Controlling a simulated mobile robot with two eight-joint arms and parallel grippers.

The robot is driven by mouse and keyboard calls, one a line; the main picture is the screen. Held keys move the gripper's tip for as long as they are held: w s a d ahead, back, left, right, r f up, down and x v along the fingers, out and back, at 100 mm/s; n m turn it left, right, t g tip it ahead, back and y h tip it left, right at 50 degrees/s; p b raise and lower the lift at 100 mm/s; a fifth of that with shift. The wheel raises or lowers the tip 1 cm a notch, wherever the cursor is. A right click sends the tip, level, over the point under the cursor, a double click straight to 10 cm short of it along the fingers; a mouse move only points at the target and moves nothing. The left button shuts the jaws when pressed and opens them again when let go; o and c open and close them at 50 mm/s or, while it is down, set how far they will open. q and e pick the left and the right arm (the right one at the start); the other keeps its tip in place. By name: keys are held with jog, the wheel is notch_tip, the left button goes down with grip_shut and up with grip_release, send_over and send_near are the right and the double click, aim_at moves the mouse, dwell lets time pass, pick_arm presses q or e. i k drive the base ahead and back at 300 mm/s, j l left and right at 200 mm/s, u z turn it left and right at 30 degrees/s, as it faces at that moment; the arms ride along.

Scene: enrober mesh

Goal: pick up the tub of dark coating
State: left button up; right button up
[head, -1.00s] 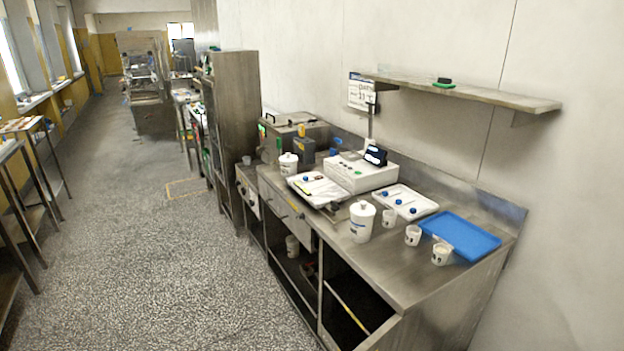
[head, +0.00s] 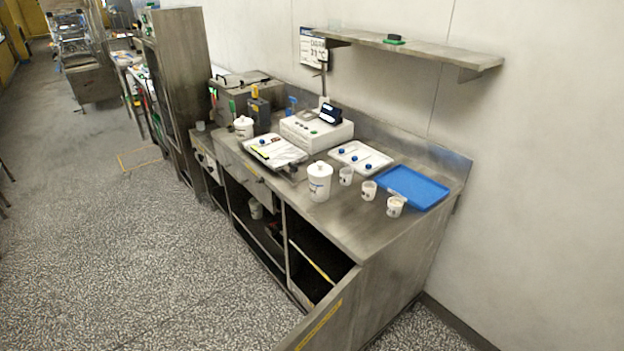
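A white lidded tub (head: 319,184) stands upright on the steel counter (head: 352,221), near its front edge. A second white lidded tub (head: 243,127) stands further back along the counter. The dark marks on both are too small to read, so I cannot tell which holds dark coating. Neither of my grippers is in view.
Small cups (head: 368,190), a blue tray (head: 412,187), a white tray (head: 361,156) and a white instrument box (head: 316,131) crowd the counter. An open cabinet door (head: 318,322) juts out in front. A shelf (head: 410,48) overhangs the back. The speckled floor (head: 130,250) at left is clear.

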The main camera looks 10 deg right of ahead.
aim_at(318, 189)
jog(key=l+u, duration=0.15)
jog(key=u, duration=0.2)
jog(key=l+u, duration=0.15)
jog(key=u, duration=0.25)
jog(key=l+u, duration=0.15)
jog(key=u, duration=0.2)
jog(key=l+u, duration=0.3)
jog(key=l, duration=0.2)
jog(key=k+l+u, duration=0.3)
jog(key=l, duration=0.2)
jog(key=k+l, duration=0.1)
jog(key=l, duration=0.25)
jog(key=l+u, duration=0.1)
jog(key=l, duration=0.25)
jog(key=k+l, duration=0.15)
jog(key=l, duration=0.2)
jog(key=i+l, duration=0.15)
jog(key=l, duration=0.2)
jog(key=i+l, duration=0.15)
jog(key=l, duration=0.2)
